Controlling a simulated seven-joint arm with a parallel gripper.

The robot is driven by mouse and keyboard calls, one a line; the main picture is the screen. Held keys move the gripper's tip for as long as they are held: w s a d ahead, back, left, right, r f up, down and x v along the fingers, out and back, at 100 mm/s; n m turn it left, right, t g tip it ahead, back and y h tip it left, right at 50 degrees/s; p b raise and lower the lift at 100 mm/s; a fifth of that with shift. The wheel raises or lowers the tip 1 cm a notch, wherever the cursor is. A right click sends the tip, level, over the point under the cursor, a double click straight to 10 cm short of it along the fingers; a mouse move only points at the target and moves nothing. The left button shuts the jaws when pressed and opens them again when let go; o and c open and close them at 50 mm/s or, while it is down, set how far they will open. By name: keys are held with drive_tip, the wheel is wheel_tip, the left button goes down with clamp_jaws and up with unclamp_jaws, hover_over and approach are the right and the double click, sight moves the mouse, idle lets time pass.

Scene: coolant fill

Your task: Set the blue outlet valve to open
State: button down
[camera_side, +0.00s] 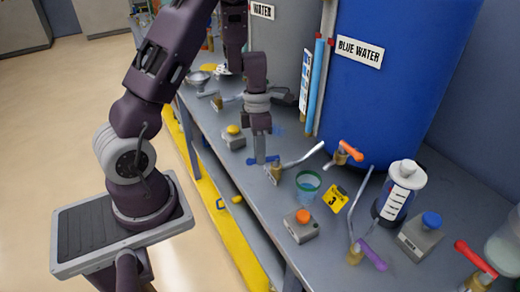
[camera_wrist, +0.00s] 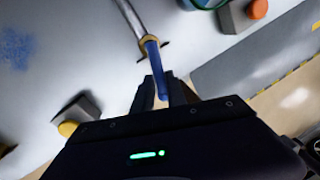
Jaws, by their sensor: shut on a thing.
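The blue outlet valve has a blue lever handle (camera_side: 262,160), a brass body (camera_side: 276,173) and a metal spout (camera_side: 305,156) running up and right, near the bench's front edge. In the wrist view the blue handle (camera_wrist: 154,58) extends from the brass collar (camera_wrist: 148,42), roughly in line with the metal pipe (camera_wrist: 130,17). My gripper (camera_side: 259,156) comes down from above onto the handle. In the wrist view my gripper (camera_wrist: 160,92) has its dark fingers on either side of the handle's end, shut on it. The fingertips partly hide the handle in the side view.
A clear cup (camera_side: 308,184) and an orange-button box (camera_side: 300,226) stand right of the valve. An orange-handled valve (camera_side: 350,151), a purple-handled valve (camera_side: 372,256) and a white-capped bottle (camera_side: 400,188) are farther right. A yellow-button box (camera_side: 232,138) is left. The blue tank (camera_side: 400,90) stands behind.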

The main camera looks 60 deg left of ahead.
drive_tip(key=shift+s+d+n+t, duration=0.15)
drive_tip(key=shift+d+n, duration=0.2)
drive_tip(key=shift+n, duration=0.5)
drive_tip(key=shift+d+n+t, duration=0.15)
drive_tip(key=shift+d+n, duration=0.2)
drive_tip(key=shift+n, duration=0.5)
drive_tip(key=c, duration=1.3)
unclamp_jaws()
drive_tip(key=shift+c, duration=0.2)
drive_tip(key=r, duration=0.2)
drive_tip(key=a+r, duration=0.1)
drive_tip(key=r, duration=0.4)
drive_tip(key=shift+a, duration=0.15)
